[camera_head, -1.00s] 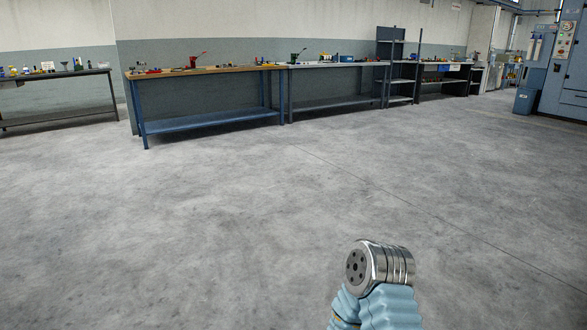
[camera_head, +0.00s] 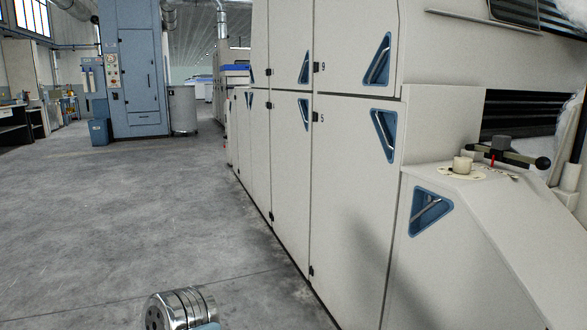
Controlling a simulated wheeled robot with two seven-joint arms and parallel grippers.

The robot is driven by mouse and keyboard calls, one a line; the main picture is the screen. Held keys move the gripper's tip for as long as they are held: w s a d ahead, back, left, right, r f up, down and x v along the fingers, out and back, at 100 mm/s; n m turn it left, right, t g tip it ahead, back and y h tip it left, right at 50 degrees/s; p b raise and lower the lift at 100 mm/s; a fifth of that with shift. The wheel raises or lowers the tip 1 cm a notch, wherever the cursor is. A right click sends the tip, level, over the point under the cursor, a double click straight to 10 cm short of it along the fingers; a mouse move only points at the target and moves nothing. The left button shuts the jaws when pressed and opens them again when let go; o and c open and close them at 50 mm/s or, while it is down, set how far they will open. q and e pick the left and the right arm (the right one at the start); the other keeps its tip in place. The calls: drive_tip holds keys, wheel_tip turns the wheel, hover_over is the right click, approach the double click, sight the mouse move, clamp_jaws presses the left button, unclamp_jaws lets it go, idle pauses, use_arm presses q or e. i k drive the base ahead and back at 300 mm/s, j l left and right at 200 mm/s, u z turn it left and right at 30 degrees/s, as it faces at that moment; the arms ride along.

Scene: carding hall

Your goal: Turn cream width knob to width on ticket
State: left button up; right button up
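A cream knob (camera_head: 463,164) stands on a round pale dial plate (camera_head: 447,172) on the sloping cream shelf at the right. The marks on the plate are too small to read. Behind it is a dark grey knob (camera_head: 501,143) by a black bar with a round end and a small red mark. I cannot make out any ticket. Neither gripper is in view; only a silver joint of my own arm shows at the bottom, well away from the knob.
A long cream machine (camera_head: 345,150) with blue triangular handle recesses fills the right side. A blue-grey cabinet (camera_head: 140,80), a blue bin (camera_head: 98,132) and a metal drum (camera_head: 183,112) stand at the back left. The grey floor (camera_head: 110,210) at left is clear.

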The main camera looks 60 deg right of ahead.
sight(461, 164)
drive_tip(key=i+z, duration=0.1)
drive_tip(key=z, duration=0.4)
drive_tip(key=i+z, duration=0.1)
drive_tip(key=z, duration=0.4)
drive_tip(key=j+z, duration=0.1)
drive_tip(key=z, duration=0.4)
drive_tip(key=i+j+z, duration=0.1)
drive_tip(key=z, duration=0.4)
drive_tip(key=j+z, duration=0.15)
drive_tip(key=z, duration=0.35)
drive_tip(key=i+j, duration=0.05)
